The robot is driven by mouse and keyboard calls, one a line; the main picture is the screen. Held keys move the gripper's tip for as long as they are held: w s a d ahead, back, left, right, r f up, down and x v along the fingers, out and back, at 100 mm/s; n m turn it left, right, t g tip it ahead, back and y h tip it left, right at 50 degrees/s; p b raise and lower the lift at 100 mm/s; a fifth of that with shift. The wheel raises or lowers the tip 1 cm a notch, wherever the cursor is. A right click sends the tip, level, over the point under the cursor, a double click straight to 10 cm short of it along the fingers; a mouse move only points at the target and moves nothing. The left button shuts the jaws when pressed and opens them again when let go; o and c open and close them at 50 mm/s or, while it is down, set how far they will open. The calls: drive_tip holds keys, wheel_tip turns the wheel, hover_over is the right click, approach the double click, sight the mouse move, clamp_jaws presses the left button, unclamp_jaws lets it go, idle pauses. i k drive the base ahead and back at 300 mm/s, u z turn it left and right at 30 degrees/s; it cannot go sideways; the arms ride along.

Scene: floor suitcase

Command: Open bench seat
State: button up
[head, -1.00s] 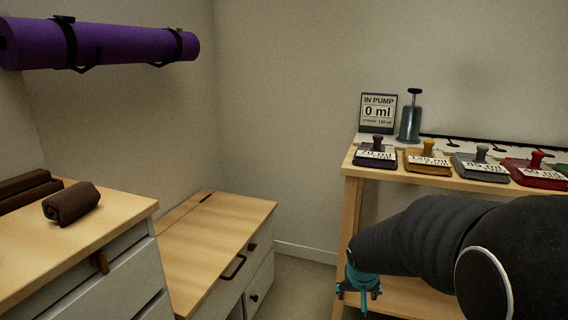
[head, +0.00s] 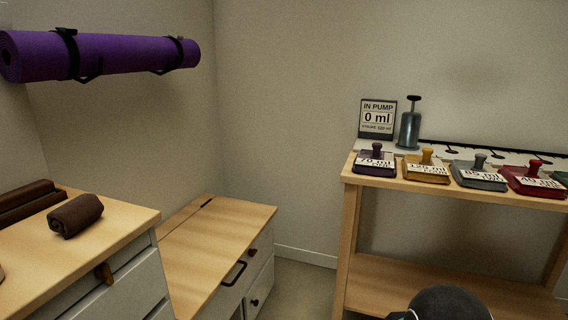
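The bench (head: 219,240) stands in the corner with a flat wooden seat that lies closed. A dark handle (head: 234,273) sits at the seat's front right edge. A small dark slot or hinge shows near the back of the seat. Drawer fronts with dark knobs are below the seat on the right side. My gripper is not visible; only a dark rounded part of my arm shows at the bottom edge, right of centre.
A cabinet (head: 110,240) with a rolled brown cloth (head: 75,215) stands at the left, close to the bench. A wooden shelf table (head: 400,182) with labelled weights and a pump (head: 409,125) stands at the right. A purple mat (head: 110,55) hangs on the wall. Floor shows between bench and table.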

sight(198, 256)
drive_tip(key=z, duration=0.5)
drive_tip(key=k, duration=1.15)
drive_tip(key=u, duration=0.7)
drive_tip(key=i, duration=1.15)
drive_tip(key=u, duration=0.25)
